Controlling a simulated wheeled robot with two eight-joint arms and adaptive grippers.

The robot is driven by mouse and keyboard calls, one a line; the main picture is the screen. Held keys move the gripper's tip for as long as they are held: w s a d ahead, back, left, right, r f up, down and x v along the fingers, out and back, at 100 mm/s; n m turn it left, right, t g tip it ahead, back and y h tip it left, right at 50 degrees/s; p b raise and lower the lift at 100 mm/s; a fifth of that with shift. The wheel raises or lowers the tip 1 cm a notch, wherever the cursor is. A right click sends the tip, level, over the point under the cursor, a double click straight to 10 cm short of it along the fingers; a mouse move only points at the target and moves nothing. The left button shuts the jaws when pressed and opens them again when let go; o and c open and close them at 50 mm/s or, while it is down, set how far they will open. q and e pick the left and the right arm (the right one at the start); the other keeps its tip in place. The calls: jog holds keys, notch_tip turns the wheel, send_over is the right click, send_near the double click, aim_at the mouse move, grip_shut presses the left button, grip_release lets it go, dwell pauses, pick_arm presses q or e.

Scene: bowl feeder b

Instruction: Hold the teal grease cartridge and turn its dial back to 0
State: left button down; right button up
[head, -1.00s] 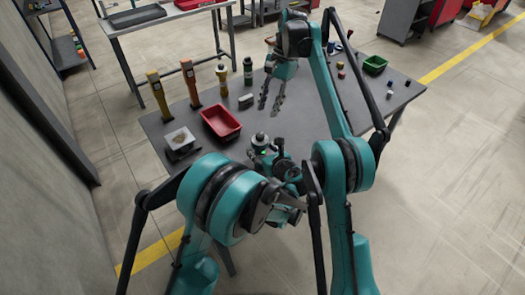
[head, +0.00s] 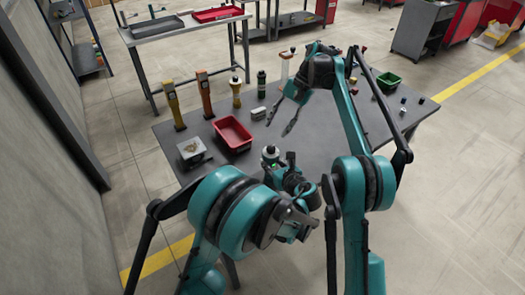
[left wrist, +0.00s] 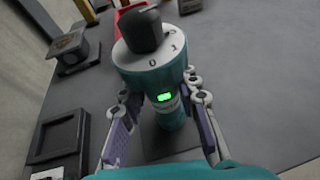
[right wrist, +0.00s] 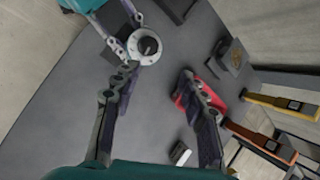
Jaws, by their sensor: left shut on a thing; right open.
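The teal grease cartridge (left wrist: 152,80) stands roughly upright between the fingers of my left gripper (left wrist: 160,125), which is shut on it. It has a white top with digits, 0 and 1 among them, a dark dial knob (left wrist: 140,30) and a lit green window. The cartridge also shows in the head view (head: 270,158) and from above in the right wrist view (right wrist: 145,47). Which digit the dial points at I cannot tell. My right gripper (head: 280,128) is open and empty above the table, apart from the cartridge; its spread fingers also show in the right wrist view (right wrist: 160,90).
The grey table (head: 220,175) carries a red bin (head: 233,133), a small device with a square plate (head: 192,150), yellow and orange tools (head: 204,93), a dark green bottle (head: 261,82) and a white block (head: 258,113). A green bin (head: 389,81) stands at the right.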

notch_tip(320, 180, down, 4)
jog(key=w+r+n+y, duration=0.1)
jog(key=n+y, duration=0.2)
jog(key=n, duration=0.2)
jog(key=n+t+y, duration=0.3)
jog(key=n+y, duration=0.7)
jog(key=n, duration=0.8)
send_near(271, 150)
jog(key=w+a, duration=0.1)
jog(key=a, duration=1.2)
jog(key=shift+a, duration=0.4)
grip_shut()
